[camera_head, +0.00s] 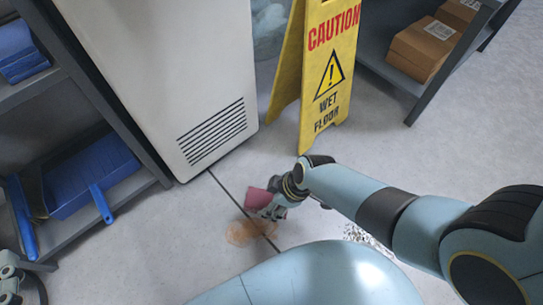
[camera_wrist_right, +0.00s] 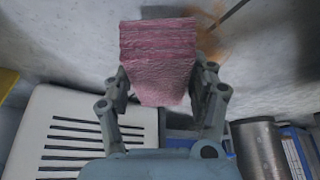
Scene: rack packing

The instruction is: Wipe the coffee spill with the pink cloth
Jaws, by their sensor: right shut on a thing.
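The pink cloth (camera_head: 257,198) is held in my right gripper (camera_head: 272,205), just above or at the floor beside the coffee spill; I cannot tell whether it touches. In the right wrist view the folded cloth (camera_wrist_right: 158,60) sits between the two fingers of the right gripper (camera_wrist_right: 161,85), which is shut on it. The coffee spill (camera_head: 240,234) is a light brown patch on the floor, close to the cloth. Part of the spill (camera_wrist_right: 212,42) shows beyond the cloth in the wrist view. Part of my left arm (camera_head: 10,278) shows at the lower left corner; its jaws are unclear.
A yellow wet floor sign (camera_head: 330,75) stands behind the right gripper. A white vented cabinet (camera_head: 165,60) stands at the back left.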

